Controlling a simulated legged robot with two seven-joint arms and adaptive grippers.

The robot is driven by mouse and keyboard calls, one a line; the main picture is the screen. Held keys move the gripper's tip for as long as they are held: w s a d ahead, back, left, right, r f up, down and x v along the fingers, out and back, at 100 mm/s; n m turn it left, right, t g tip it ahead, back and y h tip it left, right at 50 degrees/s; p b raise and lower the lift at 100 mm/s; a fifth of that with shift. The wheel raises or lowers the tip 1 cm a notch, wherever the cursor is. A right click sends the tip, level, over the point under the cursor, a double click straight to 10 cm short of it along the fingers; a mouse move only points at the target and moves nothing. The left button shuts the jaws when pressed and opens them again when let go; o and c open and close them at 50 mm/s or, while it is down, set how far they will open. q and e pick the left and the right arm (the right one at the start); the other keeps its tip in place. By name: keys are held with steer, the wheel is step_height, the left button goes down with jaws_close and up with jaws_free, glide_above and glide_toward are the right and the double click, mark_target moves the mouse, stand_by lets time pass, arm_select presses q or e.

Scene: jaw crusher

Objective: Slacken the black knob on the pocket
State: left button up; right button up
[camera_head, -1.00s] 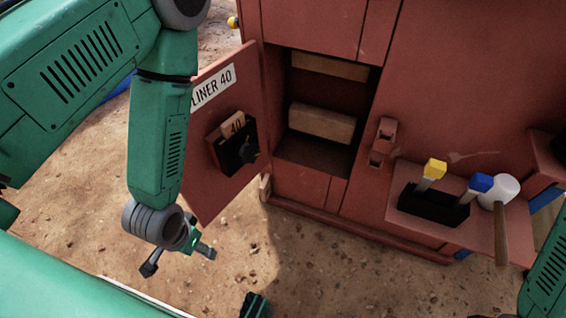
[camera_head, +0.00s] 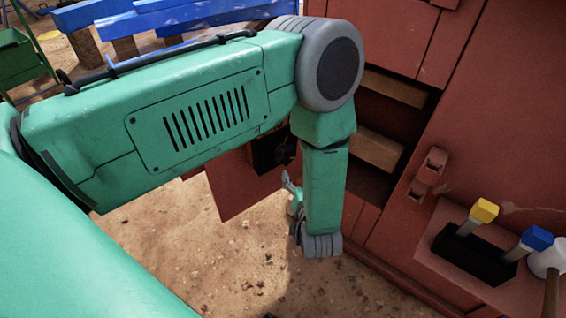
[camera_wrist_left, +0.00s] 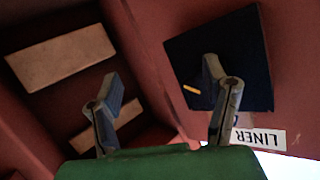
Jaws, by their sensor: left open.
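The red door (camera_head: 238,187) stands open, mostly hidden behind my left arm in the head view. Its black pocket (camera_head: 266,158) shows just beside my forearm, with the dark knob (camera_head: 286,152) on its front. My left gripper (camera_head: 291,188) is just below the pocket, apart from it and partly hidden by its own wrist. In the left wrist view, the open fingers (camera_wrist_left: 160,92) are empty. One finger overlaps the dark pocket (camera_wrist_left: 240,55); a small orange mark (camera_wrist_left: 191,89) shows beside it, and the knob cannot be made out. The LINER label (camera_wrist_left: 258,137) appears upside down.
The red cabinet's open bay holds tan blocks (camera_head: 378,150) right of my arm. A shelf (camera_head: 436,232) at right carries a black holder (camera_head: 475,258) with yellow- and blue-topped tools, and a white-headed mallet (camera_head: 547,260). Sandy ground (camera_head: 240,255) below is clear.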

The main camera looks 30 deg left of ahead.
mark_target(289, 159)
arm_select(q)
steer(key=s+d+r+n+g+y+b, duration=0.35)
steer(key=d+n+g+y, duration=0.2)
steer(key=d+y, duration=0.25)
steer(key=shift+n, duration=0.35)
steer(key=b+x, duration=0.1)
steer(key=x, duration=1.1)
steer(key=shift+w+a+r, duration=0.2)
steer(key=shift+w+a, duration=0.05)
steer(key=shift+w, duration=0.05)
steer(key=shift+b+x, duration=0.35)
steer(key=shift+x, duration=0.65)
steer(key=shift+s+a+f, duration=0.1)
steer(key=shift+a+f, duration=0.1)
steer(key=shift+a, duration=0.2)
steer(key=shift+d+r, duration=0.15)
steer(key=shift+d, duration=0.25)
steer(key=c, duration=1)
steer(key=shift+d+t, duration=0.15)
steer(key=shift+t, duration=0.1)
steer(key=shift+c, duration=0.8)
arm_select(e)
step_height(289, 159, down, 6)
steer(key=d, duration=0.1)
steer(key=shift+d+f, duration=0.25)
steer(key=shift+d, duration=0.05)
